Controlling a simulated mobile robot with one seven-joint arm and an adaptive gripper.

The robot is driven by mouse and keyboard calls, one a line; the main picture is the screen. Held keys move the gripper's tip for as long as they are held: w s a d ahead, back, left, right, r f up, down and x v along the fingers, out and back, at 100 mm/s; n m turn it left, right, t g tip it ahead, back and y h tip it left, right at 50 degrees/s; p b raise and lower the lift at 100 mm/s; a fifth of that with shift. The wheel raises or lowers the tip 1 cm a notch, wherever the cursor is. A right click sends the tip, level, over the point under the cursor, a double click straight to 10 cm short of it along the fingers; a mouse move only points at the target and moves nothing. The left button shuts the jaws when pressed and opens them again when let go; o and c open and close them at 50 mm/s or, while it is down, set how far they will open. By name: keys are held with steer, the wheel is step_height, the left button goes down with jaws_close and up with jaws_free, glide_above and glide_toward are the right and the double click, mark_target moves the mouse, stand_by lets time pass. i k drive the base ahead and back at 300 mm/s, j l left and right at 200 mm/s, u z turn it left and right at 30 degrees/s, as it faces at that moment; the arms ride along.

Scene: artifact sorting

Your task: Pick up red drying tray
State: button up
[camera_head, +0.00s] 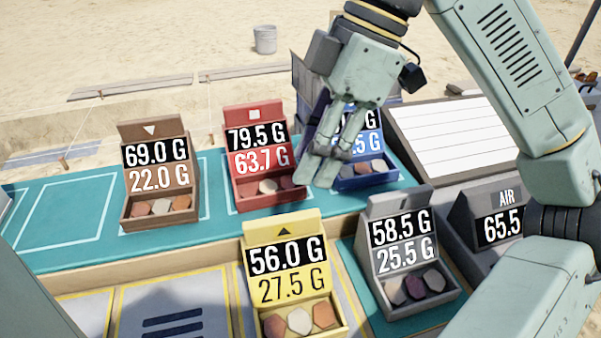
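The red drying tray (270,203) stands upright on the teal mat, left of the picture's centre. Its back panel reads 79.5 G over 63.7 G, with a white square above. Several small pieces lie in its front compartment. My gripper (322,172) hangs pointing down at the tray's right side, between it and the blue tray (368,182). It overlaps the red tray's right edge in this view; I cannot tell whether it touches. The fingers are seen from behind, so their opening is unclear. The gripper hides part of the blue tray's panel.
A brown tray (160,219) stands left of the red one. A yellow tray (284,225) and a grey tray (420,298) stand in front. A grey AIR display (497,220) is at right. The mat's left side (65,225) is clear.

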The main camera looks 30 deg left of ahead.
mark_target(257, 136)
steer(key=k+l, duration=0.25)
steer(key=k, duration=0.2)
steer(key=k+l, duration=0.3)
steer(key=k, duration=0.15)
